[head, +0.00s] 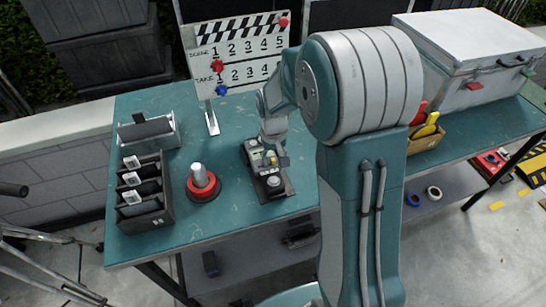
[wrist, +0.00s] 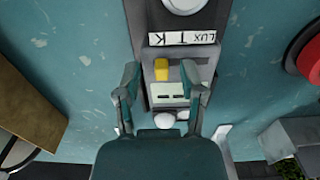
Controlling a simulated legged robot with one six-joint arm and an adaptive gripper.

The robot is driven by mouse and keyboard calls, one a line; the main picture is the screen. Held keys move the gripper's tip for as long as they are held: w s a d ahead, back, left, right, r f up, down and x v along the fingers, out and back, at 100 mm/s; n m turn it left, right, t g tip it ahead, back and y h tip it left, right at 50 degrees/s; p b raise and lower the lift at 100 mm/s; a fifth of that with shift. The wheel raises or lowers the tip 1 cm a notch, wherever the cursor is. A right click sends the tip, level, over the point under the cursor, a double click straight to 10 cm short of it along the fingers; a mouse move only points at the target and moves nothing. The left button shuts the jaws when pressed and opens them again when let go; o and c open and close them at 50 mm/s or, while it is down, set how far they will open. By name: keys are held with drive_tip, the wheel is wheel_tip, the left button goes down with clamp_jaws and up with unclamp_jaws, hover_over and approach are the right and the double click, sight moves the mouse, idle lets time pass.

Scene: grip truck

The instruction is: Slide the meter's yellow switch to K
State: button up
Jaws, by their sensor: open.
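The dark meter (head: 275,190) lies on the teal table in the head view, partly hidden under my gripper (head: 273,158). In the wrist view the meter has a white label strip (wrist: 183,38) with K at the left, T in the middle and LUX at the right. The yellow switch (wrist: 161,69) stands at the left of its row, beside the K label. My gripper (wrist: 160,76) is open, one finger left of the switch and one to its right, the right one over the meter. I see no finger clearly touching the switch.
A clapperboard (head: 240,55) stands behind. A white case (head: 468,62) is at the back right. Table left of the meter has some free room.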

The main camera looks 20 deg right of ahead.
sight(273, 160)
wheel_tip(273, 160, up, 12)
idle(0.4)
drive_tip(key=shift+f, duration=0.1)
drive_tip(key=s+a+r+t, duration=0.1)
drive_tip(key=s+r, duration=0.3)
drive_tip(key=s, duration=0.6)
drive_tip(key=s+a+r+t, duration=0.1)
drive_tip(key=s+r+t, duration=0.3)
drive_tip(key=s, duration=0.7)
drive_tip(key=shift+a+t, duration=0.15)
drive_tip(key=shift+t, duration=0.15)
idle(1.4)
